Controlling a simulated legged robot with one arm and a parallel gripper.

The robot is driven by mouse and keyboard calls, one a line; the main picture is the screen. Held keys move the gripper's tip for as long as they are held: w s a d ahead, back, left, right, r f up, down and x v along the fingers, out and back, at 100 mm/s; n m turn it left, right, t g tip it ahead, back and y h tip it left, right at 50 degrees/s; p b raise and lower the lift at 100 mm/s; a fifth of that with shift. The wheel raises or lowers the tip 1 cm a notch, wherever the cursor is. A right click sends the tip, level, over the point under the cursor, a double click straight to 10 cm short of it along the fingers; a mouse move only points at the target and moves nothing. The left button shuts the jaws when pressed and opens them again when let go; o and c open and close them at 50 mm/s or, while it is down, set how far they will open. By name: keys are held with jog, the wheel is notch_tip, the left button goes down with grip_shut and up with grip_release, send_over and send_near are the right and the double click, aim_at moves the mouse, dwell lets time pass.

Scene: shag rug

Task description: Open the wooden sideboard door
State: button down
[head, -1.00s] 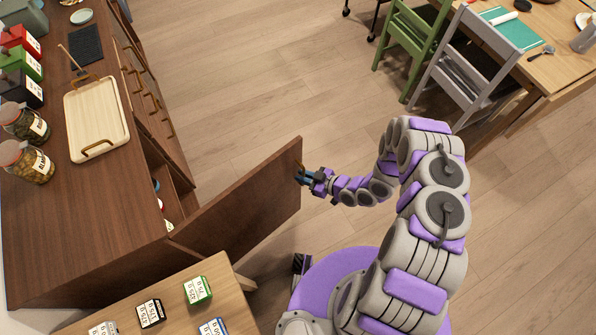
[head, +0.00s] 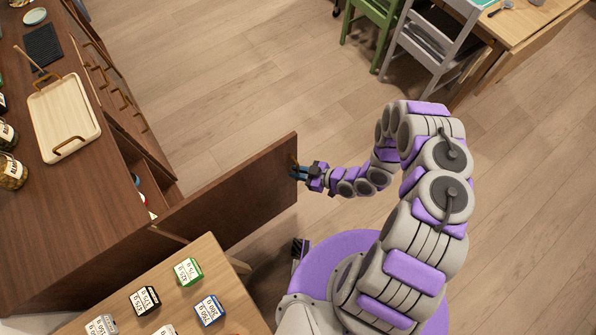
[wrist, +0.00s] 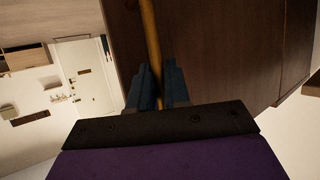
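The wooden sideboard (head: 60,225) stands at the left in the head view. Its door (head: 235,195) is swung wide open, sticking out from the cabinet front toward my arm. My gripper (head: 296,172) is at the door's free outer edge. In the wrist view, the brass bar handle (wrist: 151,45) runs down between the two blue fingers of my gripper (wrist: 157,88), against the dark door face (wrist: 220,50). The fingers sit close on either side of the handle and look shut on it. Part of the inside shows behind the door; the rest is hidden.
A small wooden table (head: 215,280) with several labelled boxes stands close to the door at the bottom. A tray (head: 62,115) and jars sit on the sideboard. A grey chair (head: 432,45) and green chair (head: 375,20) are at the top right. The floor (head: 260,75) between is clear.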

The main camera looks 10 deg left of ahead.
jog(key=c, duration=1.2)
grip_release()
jog(key=shift+d, duration=0.1)
jog(key=shift+o, duration=0.2)
jog(key=p+v, duration=0.1)
jog(key=v, duration=1.6)
jog(key=shift+d, duration=0.2)
